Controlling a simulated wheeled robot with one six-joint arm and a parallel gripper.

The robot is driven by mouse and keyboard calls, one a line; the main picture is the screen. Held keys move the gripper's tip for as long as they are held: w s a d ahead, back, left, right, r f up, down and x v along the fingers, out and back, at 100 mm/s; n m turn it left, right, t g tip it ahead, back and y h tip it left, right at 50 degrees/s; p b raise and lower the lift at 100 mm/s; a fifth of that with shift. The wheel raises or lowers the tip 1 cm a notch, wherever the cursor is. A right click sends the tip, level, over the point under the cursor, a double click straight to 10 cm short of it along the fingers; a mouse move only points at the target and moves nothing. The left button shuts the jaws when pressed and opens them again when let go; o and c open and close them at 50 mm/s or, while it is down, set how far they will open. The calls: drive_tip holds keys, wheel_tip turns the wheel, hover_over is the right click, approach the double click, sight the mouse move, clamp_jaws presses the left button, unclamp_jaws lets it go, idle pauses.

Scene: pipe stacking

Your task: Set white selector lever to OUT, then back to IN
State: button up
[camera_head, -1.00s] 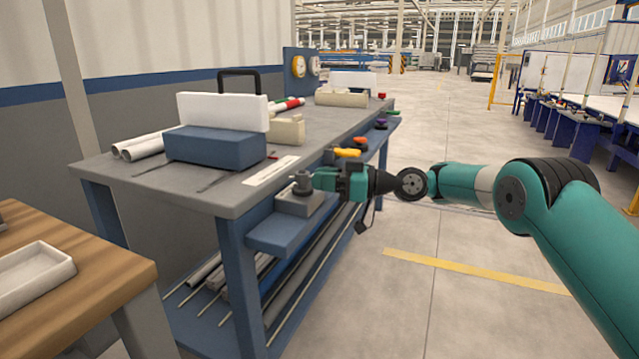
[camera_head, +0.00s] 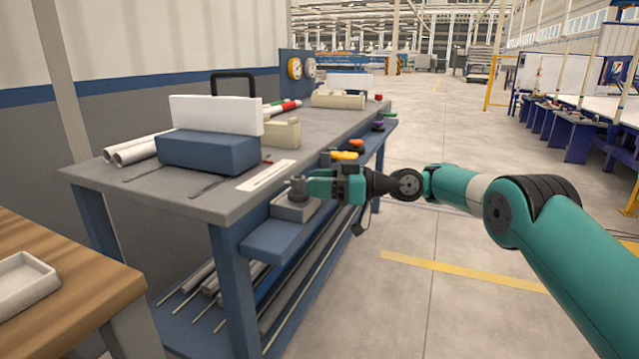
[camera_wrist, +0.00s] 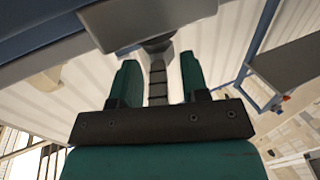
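A grey selector box (camera_head: 296,208) with a round dark grey knob (camera_head: 297,187) sits on a blue shelf at the near end of the bench. My gripper (camera_head: 312,187) is close to the right of the knob in the head view. In the wrist view my gripper (camera_wrist: 159,78) has its two teal fingers apart. A grey ribbed bar (camera_wrist: 158,80) stands between them, with a gap on each side; it may be the lever's handle. The grey box (camera_wrist: 145,18) lies just beyond the fingertips. No clearly white lever or IN/OUT marking can be made out.
The grey workbench (camera_head: 215,198) carries a blue and white block (camera_head: 208,152), white pipes (camera_head: 135,150) and a cream box (camera_head: 283,134). A yellow handle (camera_head: 344,155) is just behind my gripper. A wooden table (camera_head: 75,275) is at lower left. The floor at right is clear.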

wheel_tip(320, 180, up, 20)
drive_tip(key=p, duration=0.7)
drive_tip(key=shift+c, duration=0.4)
